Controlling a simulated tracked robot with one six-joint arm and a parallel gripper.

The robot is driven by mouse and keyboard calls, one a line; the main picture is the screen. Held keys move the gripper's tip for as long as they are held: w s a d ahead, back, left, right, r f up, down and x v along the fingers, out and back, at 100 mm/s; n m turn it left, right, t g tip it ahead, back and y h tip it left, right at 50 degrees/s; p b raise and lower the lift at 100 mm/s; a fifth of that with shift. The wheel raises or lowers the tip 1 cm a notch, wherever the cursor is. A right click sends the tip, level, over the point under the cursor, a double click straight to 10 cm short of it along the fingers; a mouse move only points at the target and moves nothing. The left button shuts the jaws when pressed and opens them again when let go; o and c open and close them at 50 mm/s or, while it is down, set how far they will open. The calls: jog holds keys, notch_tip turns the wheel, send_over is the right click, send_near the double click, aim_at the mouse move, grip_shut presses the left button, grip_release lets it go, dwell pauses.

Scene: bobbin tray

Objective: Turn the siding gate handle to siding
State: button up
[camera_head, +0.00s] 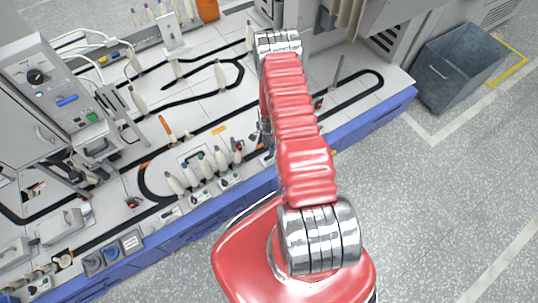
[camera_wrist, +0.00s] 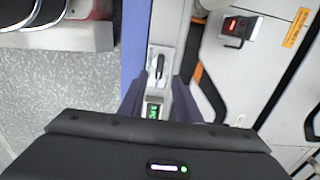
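In the wrist view, a small black lever (camera_wrist: 160,66) stands on a pale panel (camera_wrist: 154,52) along the blue bench edge; it looks like the siding gate handle. A small green-lit display (camera_wrist: 153,111) sits just below it in the picture. My gripper (camera_wrist: 159,97) is open, its two dark fingers apart on either side of the panel, with the lever near the gap between the tips. Whether the fingers touch anything cannot be told. In the head view my red arm reaches over the bench edge and hides the handle.
The bench (camera_head: 205,115) carries black track loops, with several pale bobbins (camera_head: 203,165) near its front edge. An orange bar (camera_head: 167,128) lies by the track. A small box with a red display (camera_wrist: 238,28) stands right of the lever. A grey bin (camera_head: 460,65) stands at the right.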

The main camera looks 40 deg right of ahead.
aim_at(269, 157)
jog(key=shift+f, duration=3.6)
grip_shut()
